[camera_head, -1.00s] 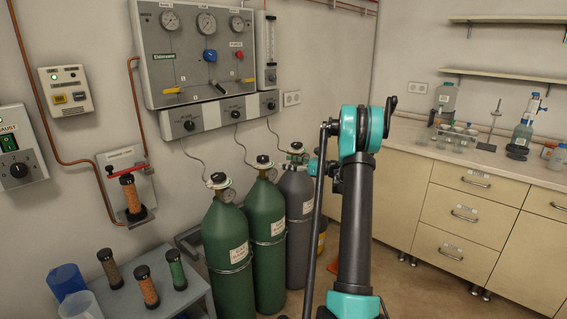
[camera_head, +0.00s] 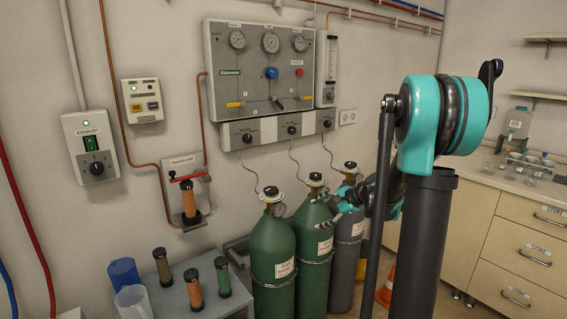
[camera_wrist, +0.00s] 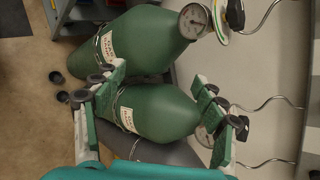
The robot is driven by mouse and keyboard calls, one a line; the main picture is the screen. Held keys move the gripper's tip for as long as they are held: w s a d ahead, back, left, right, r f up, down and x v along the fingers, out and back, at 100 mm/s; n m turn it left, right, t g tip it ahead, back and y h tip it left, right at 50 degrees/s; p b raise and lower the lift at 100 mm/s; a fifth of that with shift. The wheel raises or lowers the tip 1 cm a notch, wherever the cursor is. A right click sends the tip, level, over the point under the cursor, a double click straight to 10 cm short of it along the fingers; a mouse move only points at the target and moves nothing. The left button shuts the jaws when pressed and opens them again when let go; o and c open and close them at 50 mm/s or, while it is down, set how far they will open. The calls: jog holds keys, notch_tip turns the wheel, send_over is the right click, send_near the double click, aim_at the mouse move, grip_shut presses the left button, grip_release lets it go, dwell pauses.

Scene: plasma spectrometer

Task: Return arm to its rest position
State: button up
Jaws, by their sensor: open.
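My arm's dark link and teal joint stand at the right of the head view. My gripper (camera_head: 330,208) is partly visible behind the arm, in front of the gas cylinders. In the wrist view the green fingers of my gripper (camera_wrist: 160,80) are spread apart, with nothing held between them. Two green cylinders, the left one (camera_head: 272,262) and the middle one (camera_head: 312,245), stand below the wall panel. In the wrist view a labelled green cylinder (camera_wrist: 155,112) lies behind and between the fingers; I cannot tell whether they touch it.
A grey cylinder (camera_head: 342,265) stands right of the green ones. A gas panel (camera_head: 260,92) and exhaust box (camera_head: 91,145) are on the wall. A small table (camera_head: 180,300) holds several tubes at lower left. Drawers (camera_head: 525,255) and an orange cone (camera_head: 385,290) are at right.

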jog(key=s+d+f+n+h, duration=0.2)
jog(key=s+f+n+h, duration=0.1)
jog(key=s, duration=0.7)
jog(key=s+d+f+n+g+h, duration=0.1)
jog(key=s+f+n+h, duration=0.2)
jog(key=s+n, duration=0.3)
jog(key=s+d+f+n+h, duration=0.2)
jog(key=s+f+n, duration=0.2)
jog(key=s, duration=0.9)
jog(key=shift+s+d+n+h, duration=0.3)
jog(key=shift+s+n+h, duration=0.1)
jog(key=shift+n, duration=0.1)
jog(key=shift+w, duration=0.15)
dwell(1.4)
